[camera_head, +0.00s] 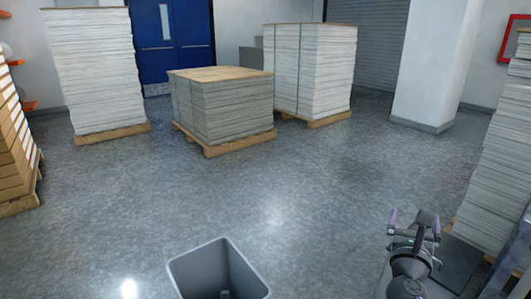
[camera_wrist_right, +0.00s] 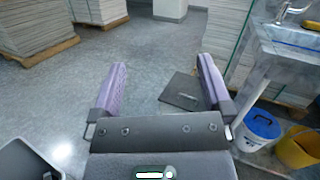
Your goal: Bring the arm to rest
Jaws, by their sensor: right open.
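My right gripper (camera_head: 414,222) is at the lower right of the head view, above the floor. In the right wrist view its two purple-padded fingers (camera_wrist_right: 163,85) stand wide apart with nothing between them. It is open and empty, apart from everything in view. My left gripper does not show in the head view.
A grey open bin (camera_head: 218,270) stands at the bottom centre. Pallet stacks (camera_head: 222,108) stand at the back, with others at both sides. The wrist view shows a counter with a sink (camera_wrist_right: 290,55), a blue-lidded bucket (camera_wrist_right: 262,127) and a yellow bucket (camera_wrist_right: 298,148). The middle floor is clear.

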